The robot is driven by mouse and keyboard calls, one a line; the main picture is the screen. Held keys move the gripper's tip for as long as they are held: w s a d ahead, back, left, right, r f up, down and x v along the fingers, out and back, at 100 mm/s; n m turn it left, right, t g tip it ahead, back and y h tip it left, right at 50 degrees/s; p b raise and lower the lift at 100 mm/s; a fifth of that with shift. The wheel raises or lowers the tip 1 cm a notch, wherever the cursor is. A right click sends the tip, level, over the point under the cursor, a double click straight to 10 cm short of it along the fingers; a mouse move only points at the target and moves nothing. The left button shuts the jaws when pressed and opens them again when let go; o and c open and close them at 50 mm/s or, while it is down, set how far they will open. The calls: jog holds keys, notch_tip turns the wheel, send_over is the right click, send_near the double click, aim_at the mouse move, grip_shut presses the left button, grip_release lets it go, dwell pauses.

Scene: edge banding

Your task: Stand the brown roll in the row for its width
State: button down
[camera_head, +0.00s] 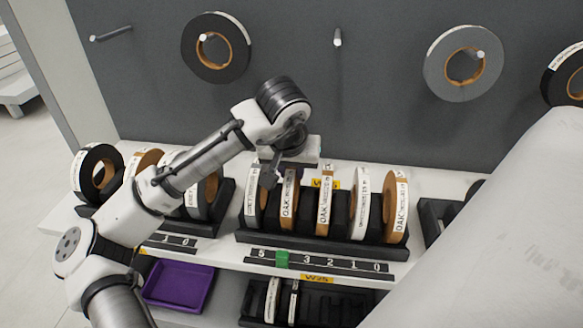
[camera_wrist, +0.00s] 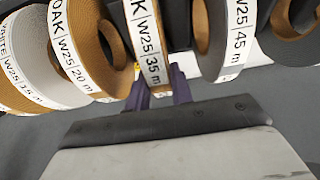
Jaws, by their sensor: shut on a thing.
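The brown roll (camera_head: 288,198), with a white label reading OAK, is upright in the middle black rack (camera_head: 310,246), second from the left among the rolls there. In the wrist view its label reads OAK W25 35 m (camera_wrist: 152,45). My gripper (camera_head: 279,176) is at its top back, and the purple fingers (camera_wrist: 160,92) are shut on its rim, one on each side. The roll's lower edge appears level with its neighbours; whether it bears on the rack floor is hard to tell. A yellow W25 tag (camera_head: 325,183) is behind the row, partly hidden.
A W25 45 m roll (camera_wrist: 237,40) and an OAK W25 20 m roll (camera_wrist: 80,50) stand close on either side. A number strip (camera_head: 330,263) with a green marker (camera_head: 282,259) runs in front. A purple tray (camera_head: 180,285) lies below left. Rolls hang on the wall.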

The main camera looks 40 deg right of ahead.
jog(key=shift+f, duration=0.2)
jog(key=c, duration=1.7)
grip_release()
jog(key=shift+f, duration=0.1)
jog(key=o, duration=0.5)
jog(key=shift+c, duration=0.2)
